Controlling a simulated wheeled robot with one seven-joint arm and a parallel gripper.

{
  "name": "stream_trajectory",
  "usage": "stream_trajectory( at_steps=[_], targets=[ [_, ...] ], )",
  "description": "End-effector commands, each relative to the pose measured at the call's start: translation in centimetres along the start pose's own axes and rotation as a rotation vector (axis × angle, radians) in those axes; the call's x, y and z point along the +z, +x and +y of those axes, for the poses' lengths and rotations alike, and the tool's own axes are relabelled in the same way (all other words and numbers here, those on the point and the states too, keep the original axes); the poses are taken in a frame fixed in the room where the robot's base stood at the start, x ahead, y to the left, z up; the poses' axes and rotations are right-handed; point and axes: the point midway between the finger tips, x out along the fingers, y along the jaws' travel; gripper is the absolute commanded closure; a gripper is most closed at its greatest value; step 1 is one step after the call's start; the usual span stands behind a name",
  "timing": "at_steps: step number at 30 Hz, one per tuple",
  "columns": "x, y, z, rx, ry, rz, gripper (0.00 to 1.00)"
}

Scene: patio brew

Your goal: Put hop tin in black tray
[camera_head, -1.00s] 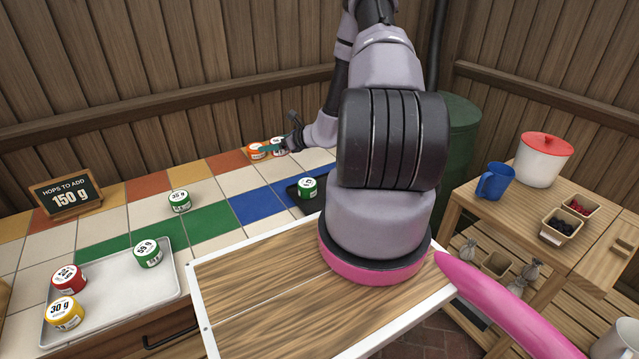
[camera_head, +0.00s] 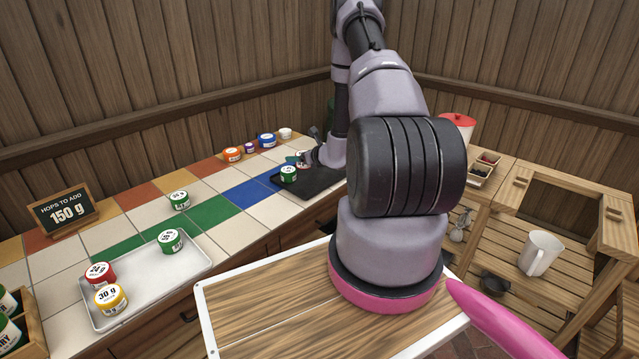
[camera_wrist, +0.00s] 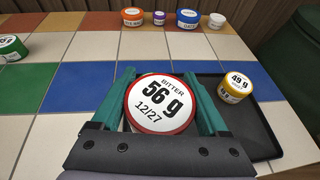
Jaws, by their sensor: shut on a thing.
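My gripper (camera_wrist: 163,103) is shut on a round tin with a red rim and a white lid (camera_wrist: 160,104) reading "BITTER 56 g 12/27". In the head view my gripper (camera_head: 304,158) is small, at the far side of the black tray (camera_head: 318,183). The wrist view shows the tray (camera_wrist: 250,122) to the right of and partly behind the held tin. A yellow tin (camera_wrist: 236,87) reading 49 g stands in it.
Orange (camera_head: 232,154), purple (camera_head: 250,148), blue (camera_head: 267,140) and white (camera_head: 285,133) tins line the back. A lone green tin (camera_head: 179,200) stands on the tiles. A pale tray (camera_head: 150,283) holds red, yellow and green tins. A sign (camera_head: 65,210) reads 150 g.

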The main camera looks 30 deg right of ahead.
Motion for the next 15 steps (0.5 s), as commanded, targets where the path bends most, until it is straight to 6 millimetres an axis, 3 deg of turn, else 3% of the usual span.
stream_trajectory(
  at_steps=[6,15],
  targets=[
    [-3.7,1.5,-0.1,-0.002,0.005,0.002,0.80],
    [-6.3,2.5,0.0,-0.001,0.003,0.002,0.80]
  ],
)
